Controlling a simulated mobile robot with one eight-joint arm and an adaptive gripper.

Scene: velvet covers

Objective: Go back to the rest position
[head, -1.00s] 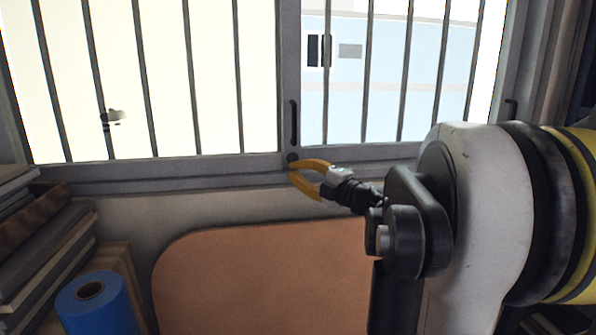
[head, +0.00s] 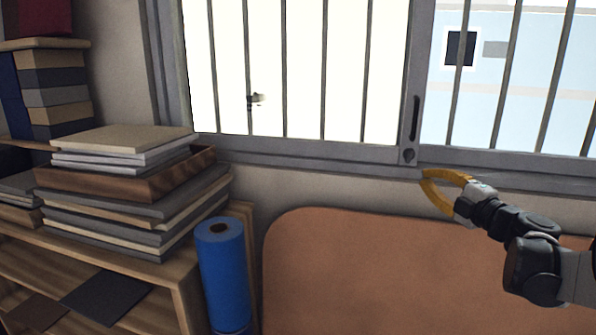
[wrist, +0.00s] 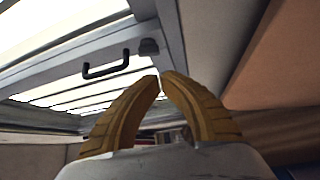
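My gripper (head: 424,178) is in front of the window's lower frame in the head view, with its two yellow fingers pointing left. In the wrist view my gripper (wrist: 160,79) has its curved fingers brought together at the tips, with nothing between them. My dark arm links run from it to the right edge of the head view. No object is held.
A barred window (head: 300,70) fills the back. An orange-brown panel (head: 400,275) stands below it. At left, a wooden shelf (head: 184,285) bears stacked boards (head: 130,215); a blue roll (head: 222,275) stands beside it. The black window handle (wrist: 106,68) shows in the wrist view.

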